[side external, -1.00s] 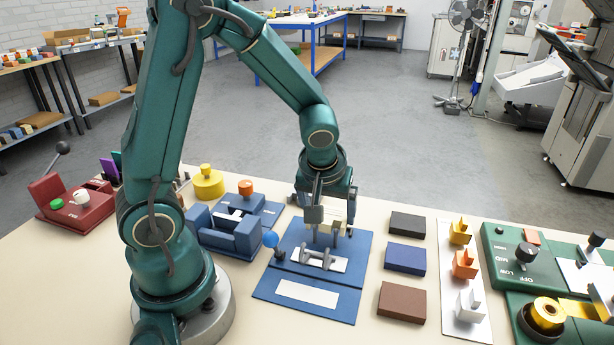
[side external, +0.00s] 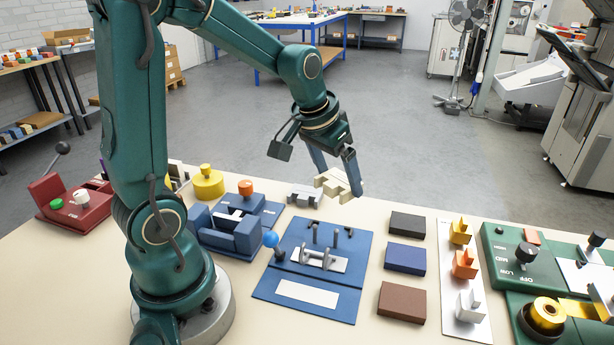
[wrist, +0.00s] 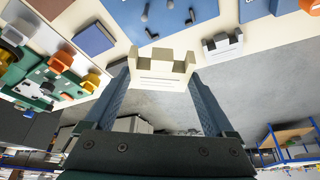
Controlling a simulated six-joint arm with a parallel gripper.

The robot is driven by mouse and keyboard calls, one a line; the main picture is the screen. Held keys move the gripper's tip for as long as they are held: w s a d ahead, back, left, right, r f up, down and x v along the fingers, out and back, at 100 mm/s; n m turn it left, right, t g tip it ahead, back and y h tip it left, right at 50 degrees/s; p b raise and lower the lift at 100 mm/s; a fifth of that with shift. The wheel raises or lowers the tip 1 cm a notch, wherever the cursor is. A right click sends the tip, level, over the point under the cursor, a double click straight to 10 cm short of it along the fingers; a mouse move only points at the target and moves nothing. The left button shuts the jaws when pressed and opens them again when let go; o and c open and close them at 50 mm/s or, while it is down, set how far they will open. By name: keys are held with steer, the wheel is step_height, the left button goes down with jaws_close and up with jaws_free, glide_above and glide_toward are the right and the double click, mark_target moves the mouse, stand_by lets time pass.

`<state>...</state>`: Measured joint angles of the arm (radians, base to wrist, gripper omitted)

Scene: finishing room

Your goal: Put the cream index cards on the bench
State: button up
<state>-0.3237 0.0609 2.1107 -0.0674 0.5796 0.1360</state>
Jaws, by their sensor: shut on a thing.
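The cream index cards (side external: 336,184) are a pale block with notched, raised tabs. My gripper (side external: 340,181) is shut on them and holds them tilted in the air above the bench's far edge. In the wrist view the cards (wrist: 160,73) span the two fingers, with thin printed lines on the near face. The cream-topped bench (side external: 395,335) carries a blue board (side external: 260,290) with upright grey pegs, and the cards are clear of it. Part of the cards is hidden by a finger in the side view.
A small grey holder (side external: 304,197) stands behind the blue board. Black, blue (side external: 405,259) and brown blocks lie to its right, beside a white strip (side external: 452,290) with coloured holders. Narrow bare bench separates board and blocks.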

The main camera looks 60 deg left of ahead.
steer(key=s+a+n, duration=0.2)
steer(key=a, duration=1.2)
glide_above(347, 205)
steer(key=s, duration=0.2)
steer(key=shift+y, duration=0.3)
steer(key=f, duration=0.6)
steer(key=shift+w+d+f, duration=0.25)
steer(key=shift+f, duration=2.1)
steer(key=shift+f, duration=0.15)
steer(key=o, duration=1.1)
steer(key=shift+c, duration=0.2)
